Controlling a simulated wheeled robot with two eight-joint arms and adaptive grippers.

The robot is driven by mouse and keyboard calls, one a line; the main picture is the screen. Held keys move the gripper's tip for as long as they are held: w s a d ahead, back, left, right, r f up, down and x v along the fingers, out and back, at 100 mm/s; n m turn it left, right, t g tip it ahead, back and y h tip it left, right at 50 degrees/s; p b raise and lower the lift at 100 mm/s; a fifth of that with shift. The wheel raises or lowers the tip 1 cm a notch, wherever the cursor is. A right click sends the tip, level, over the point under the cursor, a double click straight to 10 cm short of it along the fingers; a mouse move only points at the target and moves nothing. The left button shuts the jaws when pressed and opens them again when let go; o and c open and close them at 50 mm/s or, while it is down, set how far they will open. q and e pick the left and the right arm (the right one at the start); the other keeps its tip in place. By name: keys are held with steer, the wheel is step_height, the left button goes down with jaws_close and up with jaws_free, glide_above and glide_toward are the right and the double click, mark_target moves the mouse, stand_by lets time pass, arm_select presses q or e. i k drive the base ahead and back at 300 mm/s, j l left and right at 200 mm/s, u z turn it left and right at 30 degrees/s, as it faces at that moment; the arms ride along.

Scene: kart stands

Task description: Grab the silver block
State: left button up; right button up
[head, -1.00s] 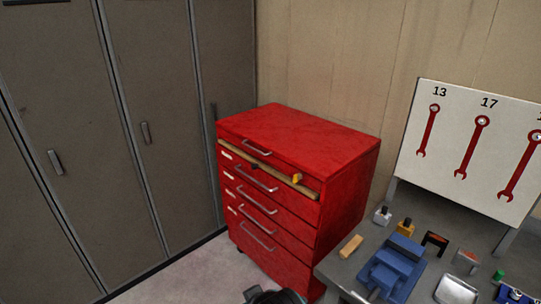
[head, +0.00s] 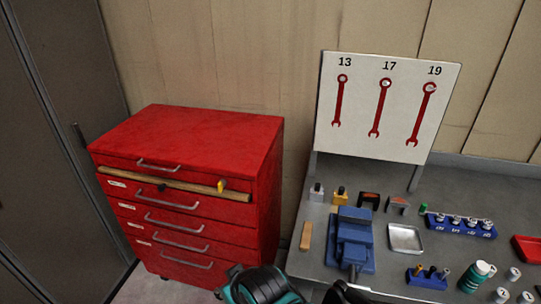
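A small silver block (head: 316,194) with a dark knob on top stands on the grey workbench (head: 298,262), near its back left corner. A similar brass-coloured block (head: 340,197) stands just right of it. Nothing touches the silver block from above. Teal and black parts, which look like my own arm, show at the bottom edge. I see no gripper fingertips there.
A blue vise (head: 353,240) stands in front of the blocks, with a wooden bar (head: 306,236) to its left. A metal tray (head: 405,238) and a blue socket rack (head: 460,224) lie to the right. A wrench board (head: 385,110) stands behind. A red tool cabinet (head: 190,190) is left of the bench.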

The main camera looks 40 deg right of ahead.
mark_target(318, 197)
steer(key=i+j+z, duration=0.1)
steer(key=z, duration=0.4)
steer(key=i+j+z, duration=0.15)
steer(key=z, duration=0.35)
steer(key=i+j+z, duration=0.1)
steer(key=z, duration=0.4)
steer(key=j+z, duration=0.3)
steer(key=z, duration=0.2)
steer(key=j+z, duration=0.25)
steer(key=z, duration=0.25)
steer(key=i+j, duration=0.05)
